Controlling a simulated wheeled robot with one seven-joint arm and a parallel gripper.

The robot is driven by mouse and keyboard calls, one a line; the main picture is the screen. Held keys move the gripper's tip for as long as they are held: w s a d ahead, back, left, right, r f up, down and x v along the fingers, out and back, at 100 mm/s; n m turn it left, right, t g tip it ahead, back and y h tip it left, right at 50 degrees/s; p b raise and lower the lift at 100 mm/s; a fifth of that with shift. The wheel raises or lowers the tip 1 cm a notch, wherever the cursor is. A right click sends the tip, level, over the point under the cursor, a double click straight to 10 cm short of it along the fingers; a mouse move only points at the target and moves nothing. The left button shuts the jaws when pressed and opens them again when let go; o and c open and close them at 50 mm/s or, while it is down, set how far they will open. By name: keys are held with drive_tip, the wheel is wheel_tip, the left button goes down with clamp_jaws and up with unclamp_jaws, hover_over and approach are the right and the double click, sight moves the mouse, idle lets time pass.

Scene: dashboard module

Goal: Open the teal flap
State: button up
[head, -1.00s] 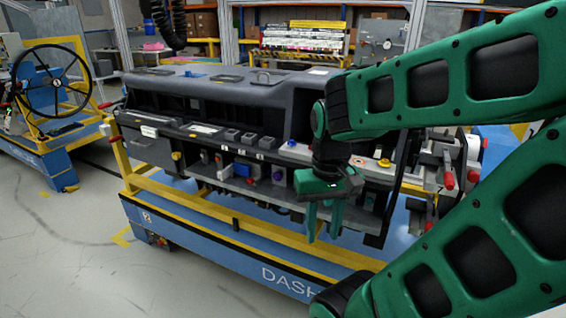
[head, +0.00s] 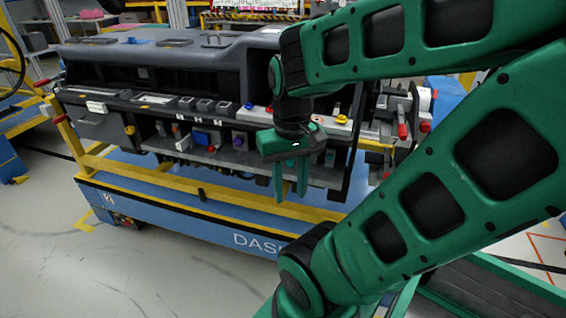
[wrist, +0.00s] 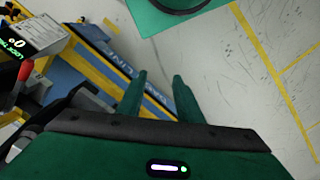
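I cannot make out a teal flap with certainty in either view. The dark dashboard module (head: 170,62) stands on a blue and yellow cart (head: 190,215), left of my arm in the head view. My gripper (head: 291,192) points down in front of the right part of its lower shelf. Its two green fingers are apart with nothing between them. In the wrist view the gripper (wrist: 160,85) also shows open and empty, with the floor and the cart's edge beyond the fingertips. My arm hides part of the dashboard's right side.
Small parts, including a blue block (head: 203,137) and a purple knob (head: 240,142), sit along the shelf. A yellow knob (head: 342,118) and red-handled levers (head: 402,132) are at the right. A yellow rail (head: 225,197) runs along the front. Floor at lower left is clear.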

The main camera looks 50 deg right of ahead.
drive_tip(key=w+d+f+n+g+h, duration=0.3)
drive_tip(key=w+d+f+n+g, duration=0.1)
drive_tip(key=w+d+f+n, duration=0.15)
drive_tip(key=n+h, duration=1.4)
drive_tip(key=n, duration=0.2)
approach(287, 163)
drive_tip(key=x, duration=0.8)
drive_tip(key=shift+c, duration=0.4)
